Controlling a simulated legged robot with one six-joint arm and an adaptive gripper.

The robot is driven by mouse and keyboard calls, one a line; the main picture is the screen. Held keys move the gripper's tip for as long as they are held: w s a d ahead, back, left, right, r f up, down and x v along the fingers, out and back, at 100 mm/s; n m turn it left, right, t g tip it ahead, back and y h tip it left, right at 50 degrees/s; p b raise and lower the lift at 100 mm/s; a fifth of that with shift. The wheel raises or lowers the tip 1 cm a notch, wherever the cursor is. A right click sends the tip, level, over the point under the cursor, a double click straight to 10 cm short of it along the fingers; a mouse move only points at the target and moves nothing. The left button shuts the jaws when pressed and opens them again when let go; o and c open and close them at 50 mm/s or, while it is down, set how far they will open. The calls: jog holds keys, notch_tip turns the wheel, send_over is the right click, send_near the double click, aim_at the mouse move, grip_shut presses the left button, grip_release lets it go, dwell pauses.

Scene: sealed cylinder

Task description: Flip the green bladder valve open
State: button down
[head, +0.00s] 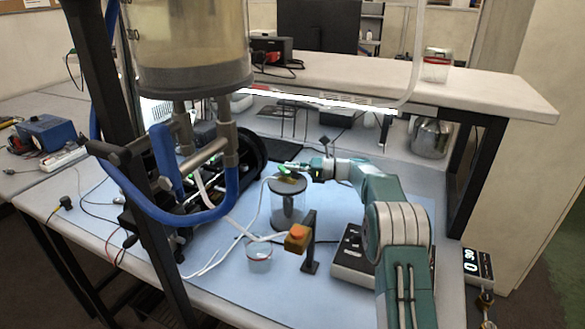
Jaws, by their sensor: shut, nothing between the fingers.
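The green bladder valve (283,170) shows as a small bright green piece just above the dark lid of a clear cylinder (288,212) in the head view. My arm reaches in from the right, and my gripper (293,165) is at the valve, just to its right. The gripper is shut with nothing between its fingers. The valve is small and partly hidden by the gripper tip, so its handle angle and any contact cannot be told.
A large vessel of yellowish liquid (190,50) hangs at upper left, with blue hoses (150,208) below. An orange block on a black post (297,238) and a small clear cup (260,258) stand in front. A grey device (352,262) sits beneath my arm.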

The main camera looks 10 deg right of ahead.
jog(key=shift+w+a+n+g, duration=0.1)
jog(key=shift+a+n+g, duration=0.15)
jog(key=shift+n+g, duration=0.65)
jog(key=shift+w+a+n+g, duration=0.15)
jog(key=shift+n+g, duration=0.35)
jog(key=shift+g, duration=0.8)
jog(key=shift+s+a, duration=0.1)
jog(key=shift+a, duration=0.25)
jog(key=shift+d, duration=0.1)
jog(key=shift+d, duration=0.25)
jog(key=shift+t, duration=0.4)
jog(key=shift+s+d+m+t, duration=0.1)
jog(key=shift+d+m+t, duration=0.1)
jog(key=shift+m+t, duration=0.5)
jog(key=shift+d+m+t, duration=0.15)
jog(key=shift+m+t, duration=0.45)
jog(key=shift+t, duration=0.2)
jog(key=shift+s+d+t, duration=0.1)
jog(key=shift+d+t, duration=0.05)
jog(key=shift+t, duration=0.35)
